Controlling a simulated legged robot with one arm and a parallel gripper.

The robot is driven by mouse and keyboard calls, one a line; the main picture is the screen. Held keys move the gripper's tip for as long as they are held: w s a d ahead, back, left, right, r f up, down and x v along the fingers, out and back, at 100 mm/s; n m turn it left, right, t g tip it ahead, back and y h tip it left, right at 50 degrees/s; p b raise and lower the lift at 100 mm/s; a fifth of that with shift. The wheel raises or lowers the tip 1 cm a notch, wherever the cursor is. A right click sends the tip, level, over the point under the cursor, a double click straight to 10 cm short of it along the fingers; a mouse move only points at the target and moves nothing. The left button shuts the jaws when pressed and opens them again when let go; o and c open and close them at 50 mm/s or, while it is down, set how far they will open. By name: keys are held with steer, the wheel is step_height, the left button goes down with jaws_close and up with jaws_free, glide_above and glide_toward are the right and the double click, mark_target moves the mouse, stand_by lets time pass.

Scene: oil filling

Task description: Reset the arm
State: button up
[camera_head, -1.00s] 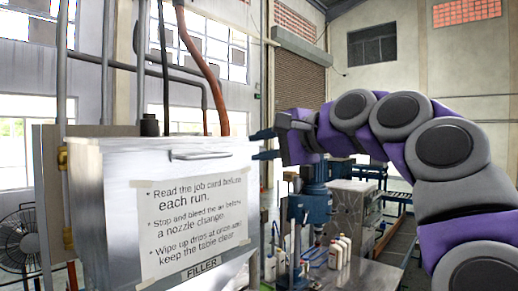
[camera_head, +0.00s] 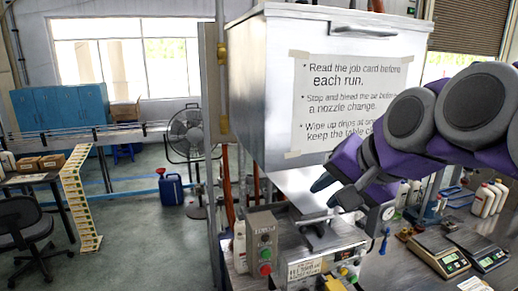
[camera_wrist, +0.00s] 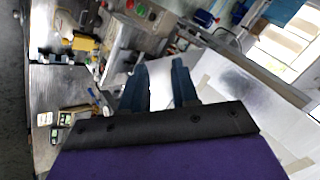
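My gripper (camera_head: 320,200) is in front of the lower part of the steel filler hopper (camera_head: 262,90), above the filler's control area. It points down and to the left. In the wrist view my gripper (camera_wrist: 160,85) shows two blue-grey fingers standing apart with nothing between them. My purple and grey arm comes in from the right and covers part of the instruction sheet (camera_head: 345,90) on the hopper.
A grey button box (camera_head: 262,245) and a control panel (camera_head: 325,265) sit below the gripper. Scales (camera_head: 440,253) and white bottles (camera_head: 487,200) stand on the steel table at right. A fan (camera_head: 190,135), blue jug (camera_head: 171,190) and chair (camera_head: 28,230) are at left, with open floor between.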

steer(key=s+d+f+n+g+h+b, duration=0.1)
steer(key=s+f+n+g+b, duration=0.1)
steer(key=s+f, duration=0.6)
steer(key=s+f+n+g+h+b, duration=0.1)
steer(key=s+f+g+b, duration=0.3)
steer(key=s+f, duration=0.5)
steer(key=s+d+f+n+g+h+b, duration=0.1)
steer(key=s+f, duration=0.7)
steer(key=f, duration=1.8)
steer(key=n+g+h+b, duration=0.1)
steer(key=n+g+b, duration=0.1)
steer(key=b, duration=0.1)
steer(key=shift+s+d, duration=0.25)
steer(key=shift+d, duration=0.05)
